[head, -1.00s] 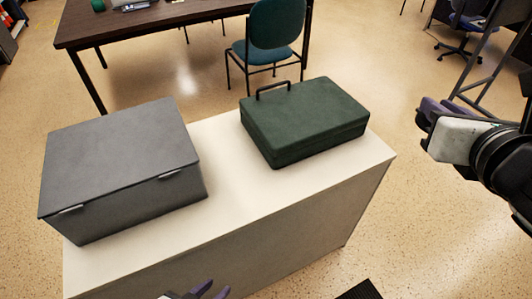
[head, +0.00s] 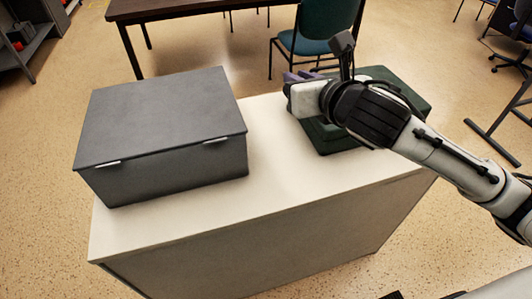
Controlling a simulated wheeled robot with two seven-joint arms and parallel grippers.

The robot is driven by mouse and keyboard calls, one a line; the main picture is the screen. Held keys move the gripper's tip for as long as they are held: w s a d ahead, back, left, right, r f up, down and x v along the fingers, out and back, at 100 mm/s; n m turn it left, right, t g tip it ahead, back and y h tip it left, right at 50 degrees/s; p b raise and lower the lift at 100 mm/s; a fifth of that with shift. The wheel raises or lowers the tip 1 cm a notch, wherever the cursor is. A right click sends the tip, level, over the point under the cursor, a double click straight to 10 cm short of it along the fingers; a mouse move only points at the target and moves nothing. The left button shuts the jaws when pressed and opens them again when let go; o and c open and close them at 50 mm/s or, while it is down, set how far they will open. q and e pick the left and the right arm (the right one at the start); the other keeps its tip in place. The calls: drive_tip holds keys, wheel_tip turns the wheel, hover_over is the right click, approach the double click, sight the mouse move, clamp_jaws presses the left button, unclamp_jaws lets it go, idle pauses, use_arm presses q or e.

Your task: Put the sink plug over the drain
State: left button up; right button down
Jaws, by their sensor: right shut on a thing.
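No sink plug, sink or drain shows in this view. My right gripper (head: 302,78), with purple fingers, reaches in from the right over the back left edge of a dark green case (head: 400,84). It is shut, and the case's handle, at that edge, is hidden behind it. The hold looks to be on this handle, though the contact itself is covered. The case looks closed and lies flat on a white-topped cabinet (head: 190,218); my right arm covers much of it. My left gripper is not in view.
A closed grey box (head: 165,115) with two latches stands on the cabinet's left part. Bare top lies between it and the case. A dark table (head: 180,8) and a teal chair (head: 312,42) stand behind. A shelf (head: 30,40) is at the far left.

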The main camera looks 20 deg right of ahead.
drive_tip(key=w+d+f+b, duration=0.1)
drive_tip(key=w+f+b, duration=0.1)
drive_tip(key=f, duration=0.4)
drive_tip(key=w+d+f+b, duration=0.1)
drive_tip(key=w+f+b, duration=0.15)
drive_tip(key=f, duration=0.45)
drive_tip(key=b, duration=0.2)
hover_over(290, 152)
wheel_tip(290, 152, down, 6)
drive_tip(key=shift+s+r, duration=0.15)
drive_tip(key=shift+r, duration=0.05)
drive_tip(key=shift+f, duration=0.55)
wheel_tip(290, 152, down, 4)
drive_tip(key=shift+r+b, duration=0.25)
drive_tip(key=shift+b, duration=0.35)
drive_tip(key=shift+r, duration=0.1)
drive_tip(key=c, duration=2.1)
unclamp_jaws()
drive_tip(key=shift+f, duration=0.2)
drive_tip(key=o, duration=0.4)
